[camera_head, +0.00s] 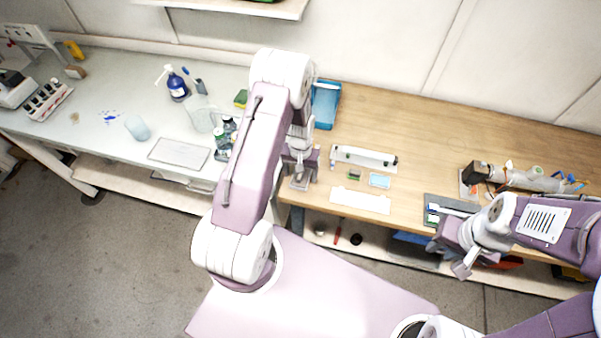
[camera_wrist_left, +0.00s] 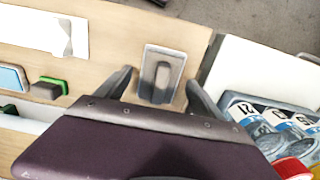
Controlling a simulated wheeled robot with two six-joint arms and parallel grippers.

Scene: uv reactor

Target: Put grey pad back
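A grey pad (camera_wrist_left: 160,82) lies on a pale metal plate (camera_wrist_left: 152,52) near the left edge of the wooden bench. In the left wrist view it sits between the two spread fingers of my left gripper (camera_wrist_left: 162,88), with a gap on each side. The plate also shows in the head view (camera_head: 299,185), just below my left gripper (camera_head: 301,160), which my arm partly hides. My right gripper (camera_head: 464,263) hangs by the bench's front edge at the right. How far its fingers are apart is unclear.
A grey and green block (camera_wrist_left: 48,88), a blue-framed piece (camera_head: 380,180) and a white strip (camera_head: 360,201) lie to the right. A blue tray (camera_head: 326,104) stands behind. Bottles (camera_head: 220,145) stand on the left, paler table. A dark tray (camera_head: 450,204) lies near my right arm.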

